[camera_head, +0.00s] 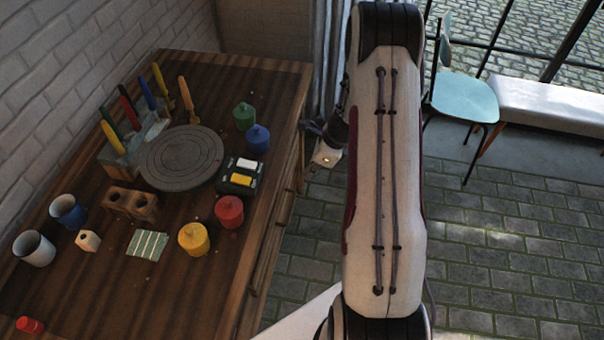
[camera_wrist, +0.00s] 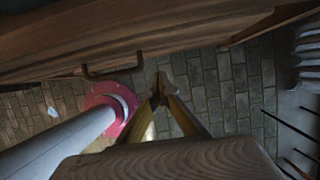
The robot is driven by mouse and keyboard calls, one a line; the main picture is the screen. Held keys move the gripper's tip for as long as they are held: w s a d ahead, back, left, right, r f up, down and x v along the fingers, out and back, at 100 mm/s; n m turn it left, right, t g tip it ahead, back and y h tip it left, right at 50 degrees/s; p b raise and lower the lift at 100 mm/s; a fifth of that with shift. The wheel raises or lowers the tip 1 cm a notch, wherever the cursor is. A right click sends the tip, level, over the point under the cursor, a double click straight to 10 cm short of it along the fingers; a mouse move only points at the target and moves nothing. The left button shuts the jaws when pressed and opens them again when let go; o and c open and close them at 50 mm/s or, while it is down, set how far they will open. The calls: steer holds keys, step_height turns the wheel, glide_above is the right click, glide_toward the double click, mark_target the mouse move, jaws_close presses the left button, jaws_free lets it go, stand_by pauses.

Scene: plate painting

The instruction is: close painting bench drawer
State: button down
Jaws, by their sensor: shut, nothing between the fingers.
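The wooden painting bench (camera_head: 75,285) stands at the left in the head view, with its drawer side facing right. Handles show along that side, one of them a dark drawer handle (camera_head: 290,188). In the wrist view a wooden drawer front (camera_wrist: 190,35) crosses the top, with a dark bar handle (camera_wrist: 112,70) at the left. My gripper (camera_wrist: 163,85) is shut and empty, its fingertips below the drawer front and right of the handle. In the head view my gripper (camera_head: 312,128) is beside the bench's right edge, partly hidden by my arm. How far any drawer stands out is unclear.
On the bench top are a round turntable (camera_head: 181,158), several colored paint jars, two cups, a tool holder and small blocks. A blue chair (camera_head: 465,98) and a white bench (camera_head: 550,105) stand at the right. The brick floor between is clear.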

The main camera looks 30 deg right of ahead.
steer(key=v, duration=0.8)
steer(key=shift+d, duration=0.1)
stand_by(0.3)
